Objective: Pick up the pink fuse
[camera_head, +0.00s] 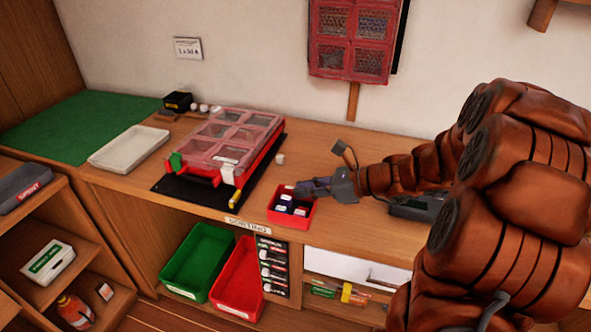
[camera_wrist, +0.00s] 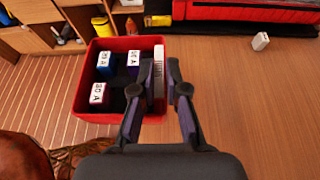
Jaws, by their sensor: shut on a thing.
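A small red box (camera_head: 274,218) stands on the workbench and holds several fuses with white tops; it also shows in the wrist view (camera_wrist: 120,118). The fuse with pinkish-red sides (camera_wrist: 97,98), marked like 30 A, stands upright near the box's left side. A blue fuse (camera_wrist: 104,68) and a dark purple-blue fuse (camera_wrist: 134,62) stand behind it. A white strip (camera_wrist: 158,66) shows between the fingers.
A clear-lidded red organizer case (camera_head: 225,140) lies on a black mat behind the box to the left. A loose white-topped piece (camera_wrist: 260,41) lies on the bench. Green (camera_head: 190,285) and red (camera_head: 236,300) bins sit below. Bench right of the box is mostly clear.

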